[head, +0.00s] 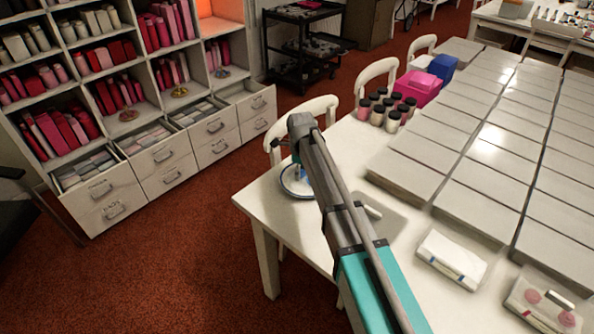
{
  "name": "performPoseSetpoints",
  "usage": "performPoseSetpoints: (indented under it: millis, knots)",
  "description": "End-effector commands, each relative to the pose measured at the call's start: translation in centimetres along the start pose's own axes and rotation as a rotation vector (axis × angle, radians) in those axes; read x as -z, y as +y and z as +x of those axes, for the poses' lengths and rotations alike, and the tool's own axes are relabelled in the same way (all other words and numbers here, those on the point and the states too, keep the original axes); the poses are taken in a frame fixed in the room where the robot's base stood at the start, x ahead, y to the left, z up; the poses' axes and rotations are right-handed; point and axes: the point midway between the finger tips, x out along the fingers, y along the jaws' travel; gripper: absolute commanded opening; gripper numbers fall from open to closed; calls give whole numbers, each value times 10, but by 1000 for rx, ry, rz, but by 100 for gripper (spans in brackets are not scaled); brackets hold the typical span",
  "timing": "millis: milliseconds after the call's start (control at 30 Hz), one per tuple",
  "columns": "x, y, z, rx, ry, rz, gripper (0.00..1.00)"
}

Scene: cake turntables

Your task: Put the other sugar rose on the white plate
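A white plate with a blue rim (288,187) lies near the far left corner of the white table. My arm reaches over the table and covers the plate's right part. The end of my arm points down over the plate. A small bluish part shows just above the plate, too small to identify. My gripper's fingers are hidden behind the arm or too small to make out, so I cannot tell whether they hold anything. I cannot make out a sugar rose on the visible part of the plate or elsewhere.
The white table (262,208) holds several jars (393,121), a pink box (417,87), a blue box (442,67) and rows of pale flat boxes (485,206). Small trays (452,257) lie at the front right. White chairs (377,75) line the far edge. Shelves (150,60) stand left.

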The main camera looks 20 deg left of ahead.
Motion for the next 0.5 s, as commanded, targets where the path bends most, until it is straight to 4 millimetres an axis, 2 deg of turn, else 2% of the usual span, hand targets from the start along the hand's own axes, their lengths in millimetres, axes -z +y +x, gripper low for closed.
performPoseSetpoints:
  millis: [33,100,500]
  knots:
    - [0,0,0,0,0,0,70]
    - [0,0,0,0,0,0,80]
    - [0,0,-1,0,0,0,80]
